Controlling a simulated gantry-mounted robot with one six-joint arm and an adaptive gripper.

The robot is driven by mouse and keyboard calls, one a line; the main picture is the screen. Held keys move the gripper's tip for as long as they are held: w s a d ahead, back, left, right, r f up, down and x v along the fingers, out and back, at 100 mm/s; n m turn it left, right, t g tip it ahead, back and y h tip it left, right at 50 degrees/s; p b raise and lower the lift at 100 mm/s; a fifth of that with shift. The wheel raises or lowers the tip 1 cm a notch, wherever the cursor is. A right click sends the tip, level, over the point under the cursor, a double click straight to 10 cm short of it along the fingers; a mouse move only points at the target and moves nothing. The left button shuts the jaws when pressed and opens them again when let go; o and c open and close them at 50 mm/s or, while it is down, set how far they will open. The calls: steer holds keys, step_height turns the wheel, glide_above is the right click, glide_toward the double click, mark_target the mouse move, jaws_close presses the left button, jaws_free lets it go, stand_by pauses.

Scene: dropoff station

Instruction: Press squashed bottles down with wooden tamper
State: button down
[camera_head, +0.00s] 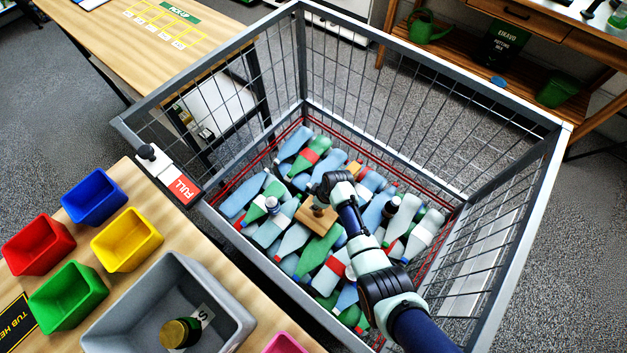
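Many squashed bottles, such as a green one (317,249) and a pale blue one (292,241), lie in a layer in the deep wire cage (345,62). They are mostly blue, green and clear, some with red or white bands. My gripper (324,203) is low inside the cage, over the middle of the bottles. A wooden block, which looks like the tamper (316,220), is directly under my gripper, at or just above the bottles. Whether it touches them cannot be told. The gripper's fingers and the tamper's handle are mostly hidden by my wrist.
The cage's tall mesh walls and grey rim surround my arm. A red and white FULL sign (182,188) sits at its left corner. Left, a wooden table holds coloured tubs and a grey bin (222,283) with a dark bottle (181,333). A shelf (470,60) stands behind.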

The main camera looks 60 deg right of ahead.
steer(key=shift+s+a+f, duration=0.15)
steer(key=shift+f, duration=0.9)
steer(key=shift+w+d+f+b, duration=0.15)
steer(key=shift+f+b, duration=0.25)
steer(key=shift+b, duration=0.1)
steer(key=shift+w+d+f+b, duration=0.1)
steer(key=shift+d+f+b, duration=0.05)
steer(key=shift+f+b, duration=0.3)
steer(key=shift+r, duration=0.3)
steer(key=a+p+v, duration=0.2)
steer(key=p+v, duration=0.9)
steer(key=p, duration=0.1)
steer(key=shift+r, duration=0.4)
steer(key=shift+w, duration=0.1)
